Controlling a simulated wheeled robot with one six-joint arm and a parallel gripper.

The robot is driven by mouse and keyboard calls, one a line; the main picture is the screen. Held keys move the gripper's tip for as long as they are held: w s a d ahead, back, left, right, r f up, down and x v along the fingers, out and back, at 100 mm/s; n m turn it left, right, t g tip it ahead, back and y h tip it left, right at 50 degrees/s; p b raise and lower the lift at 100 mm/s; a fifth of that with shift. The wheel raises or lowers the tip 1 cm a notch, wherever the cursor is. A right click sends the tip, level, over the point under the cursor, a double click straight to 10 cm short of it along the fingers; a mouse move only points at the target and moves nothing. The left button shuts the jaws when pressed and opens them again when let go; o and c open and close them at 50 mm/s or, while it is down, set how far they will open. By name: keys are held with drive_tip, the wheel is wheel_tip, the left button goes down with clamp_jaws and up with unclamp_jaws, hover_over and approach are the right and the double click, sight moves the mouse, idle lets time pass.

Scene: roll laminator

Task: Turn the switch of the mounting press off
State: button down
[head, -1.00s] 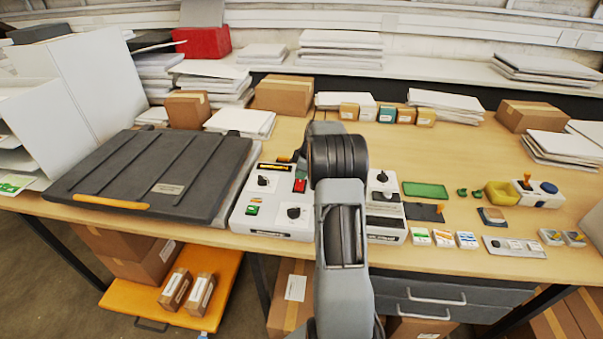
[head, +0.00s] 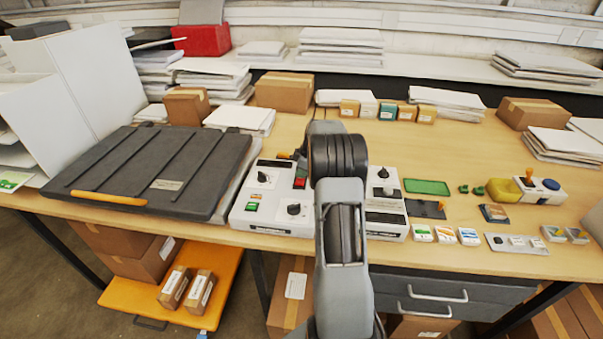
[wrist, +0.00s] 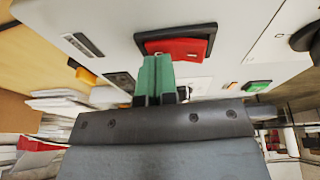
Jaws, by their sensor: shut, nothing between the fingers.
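The mounting press is the flat dark press (head: 150,172) with an orange front handle, at the left of the bench. A white control box (head: 250,218) with knobs and a green button stands at its right side. Its red rocker switch (head: 300,182) shows just left of my arm. In the wrist view the red switch (wrist: 176,47) sits tilted in a black frame. My gripper (wrist: 157,62) is shut and empty, its green fingertips at the lower edge of the switch. I cannot tell whether they touch it. In the head view my arm hides the gripper.
A second white control unit (head: 386,215) stands just right of my arm. Small boxes, a green tray (head: 427,187) and a yellow holder (head: 503,191) lie farther right. Cardboard boxes and paper stacks line the back. Bare bench lies behind the control boxes.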

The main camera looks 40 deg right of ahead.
drive_tip(key=shift+s+a+f, duration=0.1)
drive_tip(key=shift+s, duration=0.05)
drive_tip(key=shift+s+a+r+b, duration=0.25)
drive_tip(key=shift+s+a+b, duration=0.15)
drive_tip(key=shift+a+b, duration=0.1)
drive_tip(key=shift+r, duration=0.1)
drive_tip(key=shift+d+r+p, duration=0.1)
drive_tip(key=shift+r+p, duration=0.2)
drive_tip(key=shift+r, duration=0.05)
drive_tip(key=d+r, duration=0.4)
drive_tip(key=r, duration=0.8)
drive_tip(key=shift+r, duration=0.15)
drive_tip(key=shift+w, duration=0.1)
